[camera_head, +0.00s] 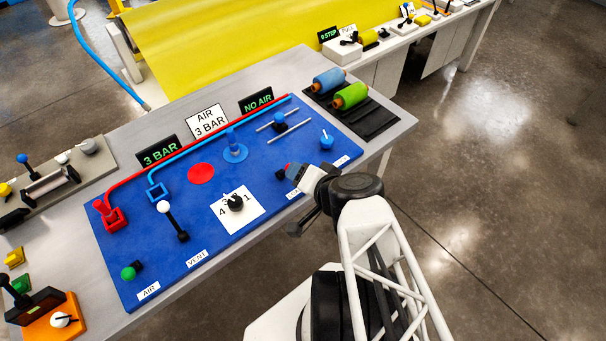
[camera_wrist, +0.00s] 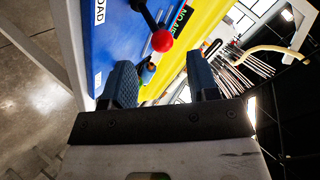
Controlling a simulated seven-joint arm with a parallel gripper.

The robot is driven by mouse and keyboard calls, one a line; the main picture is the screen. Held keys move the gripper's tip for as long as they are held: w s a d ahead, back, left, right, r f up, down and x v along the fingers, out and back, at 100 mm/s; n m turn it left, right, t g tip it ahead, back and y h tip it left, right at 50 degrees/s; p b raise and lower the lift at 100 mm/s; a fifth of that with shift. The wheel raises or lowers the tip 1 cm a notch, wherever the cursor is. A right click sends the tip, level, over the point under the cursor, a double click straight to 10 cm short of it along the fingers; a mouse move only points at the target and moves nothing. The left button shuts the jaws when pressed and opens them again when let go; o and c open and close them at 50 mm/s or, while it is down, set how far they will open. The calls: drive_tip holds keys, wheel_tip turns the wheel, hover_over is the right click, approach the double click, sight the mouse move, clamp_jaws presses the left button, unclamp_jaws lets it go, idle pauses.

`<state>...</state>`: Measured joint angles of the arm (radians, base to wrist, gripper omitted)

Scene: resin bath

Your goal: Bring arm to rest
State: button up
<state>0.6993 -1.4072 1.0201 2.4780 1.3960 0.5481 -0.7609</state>
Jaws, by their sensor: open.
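My gripper (camera_head: 297,174) is over the right front edge of the blue panel (camera_head: 190,245), at the end of my white arm. In the wrist view its two blue fingers (camera_wrist: 161,78) are apart, with nothing held between them. A lever with a red ball knob (camera_wrist: 162,40) shows beyond the fingers in the wrist view. In the head view a bit of the red knob (camera_head: 283,171) shows just left of the fingers; its lever is mostly hidden there. I cannot tell the exact gap between the fingers and the knob.
The panel carries a white-knobbed lever (camera_head: 164,207), a dial (camera_head: 235,202), a green button (camera_head: 128,273) and a blue knob (camera_head: 326,140). Blue and green spools (camera_head: 350,95) lie on a black tray at the back right. Open floor (camera_head: 500,200) lies to the right.

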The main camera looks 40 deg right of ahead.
drive_tip(key=shift+r, duration=0.1)
idle(0.6)
drive_tip(key=w+a+r+n+g, duration=0.1)
drive_tip(key=a+r+n+g, duration=0.3)
drive_tip(key=r, duration=0.5)
drive_tip(key=w+a+r+n+g, duration=0.1)
drive_tip(key=a+r+n+g, duration=0.4)
drive_tip(key=r, duration=0.4)
drive_tip(key=shift+w+a+r+n+y, duration=0.35)
drive_tip(key=shift+a+n, duration=0.25)
drive_tip(key=shift+n, duration=0.7)
drive_tip(key=shift+f, duration=0.1)
idle(0.4)
